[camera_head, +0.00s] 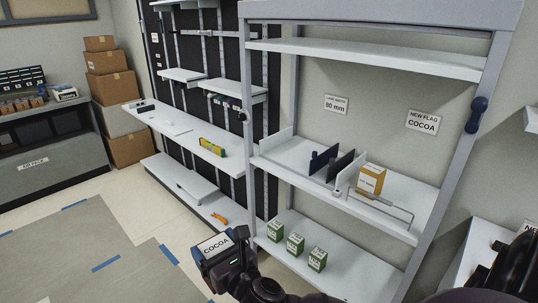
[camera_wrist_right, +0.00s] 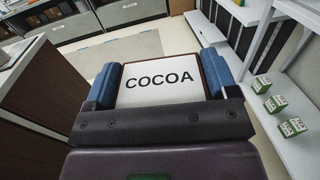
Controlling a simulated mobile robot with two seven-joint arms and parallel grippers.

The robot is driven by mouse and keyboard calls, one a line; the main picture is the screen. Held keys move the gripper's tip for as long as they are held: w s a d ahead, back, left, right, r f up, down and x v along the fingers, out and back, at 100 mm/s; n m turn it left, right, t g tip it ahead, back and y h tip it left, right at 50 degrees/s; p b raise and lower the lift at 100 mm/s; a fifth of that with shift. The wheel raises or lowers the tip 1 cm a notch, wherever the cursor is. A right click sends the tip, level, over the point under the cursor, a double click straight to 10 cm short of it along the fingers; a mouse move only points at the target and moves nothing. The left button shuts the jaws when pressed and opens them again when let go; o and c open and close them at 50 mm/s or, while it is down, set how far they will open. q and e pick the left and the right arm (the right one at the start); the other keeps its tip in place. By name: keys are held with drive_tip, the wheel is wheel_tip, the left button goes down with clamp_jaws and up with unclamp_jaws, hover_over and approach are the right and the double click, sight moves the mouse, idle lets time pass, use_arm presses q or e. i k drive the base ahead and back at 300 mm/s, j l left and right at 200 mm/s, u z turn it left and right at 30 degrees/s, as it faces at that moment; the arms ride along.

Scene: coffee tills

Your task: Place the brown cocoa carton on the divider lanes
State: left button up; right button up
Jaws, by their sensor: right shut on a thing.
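The brown cocoa carton (camera_wrist_right: 158,80) is between the blue pads of my right gripper (camera_wrist_right: 165,85), with its white COCOA face towards the wrist camera. In the head view the carton (camera_head: 213,243) and right gripper (camera_head: 222,258) are low in front of the shelf unit, to the left of its lower shelf and apart from it. The divider lanes are on the middle shelf (camera_head: 400,192): a white upright panel (camera_head: 276,146) at left, dark dividers (camera_head: 341,163) and a wire rail (camera_head: 398,207) at right. My left gripper is out of view.
An orange-yellow carton (camera_head: 372,180) stands right of the dark dividers. Several green cartons (camera_head: 295,243) stand on the lower shelf. Signs on the back wall read lane width 90 mm (camera_head: 336,104) and new flag COCOA (camera_head: 423,122). Open floor (camera_head: 90,250) lies left.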

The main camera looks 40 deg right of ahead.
sight(284, 149)
drive_tip(key=i+u, duration=0.2)
drive_tip(key=i, duration=0.9)
drive_tip(key=i+j+z, duration=0.1)
drive_tip(key=i+z, duration=0.3)
drive_tip(key=i, duration=0.65)
drive_tip(key=i+j+z, duration=0.15)
drive_tip(key=i+z, duration=0.35)
drive_tip(key=i, duration=0.5)
drive_tip(key=i+z, duration=0.1)
drive_tip(key=z, duration=1.05)
